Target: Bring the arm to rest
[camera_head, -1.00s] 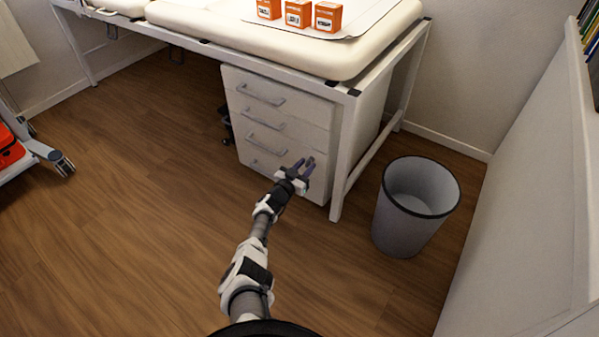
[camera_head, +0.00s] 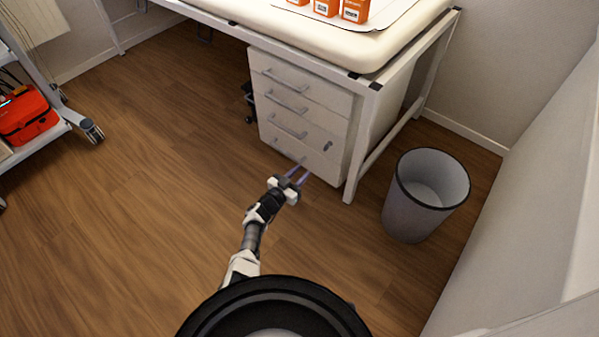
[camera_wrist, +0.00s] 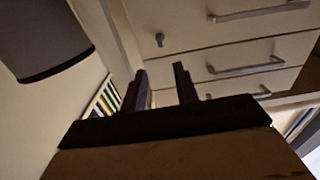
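My gripper (camera_head: 297,174) is at the end of my arm, held over the wooden floor in front of the white drawer cabinet (camera_head: 290,75). Its two fingers stand apart with nothing between them. In the wrist view the gripper (camera_wrist: 160,88) also shows two separated dark fingers, with the cabinet's drawer fronts (camera_wrist: 195,35) and handles beyond. Whether a fingertip touches the cabinet cannot be told. Part of my arm is hidden behind a round black part of my own body at the bottom of the head view.
A grey bin (camera_head: 425,195) stands right of the cabinet, near a white wall. A padded table (camera_head: 330,42) with orange boxes (camera_head: 355,10) is above the cabinet. A cart (camera_head: 75,115) with a red case (camera_head: 27,117) is at the left. The floor (camera_head: 130,220) between is clear.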

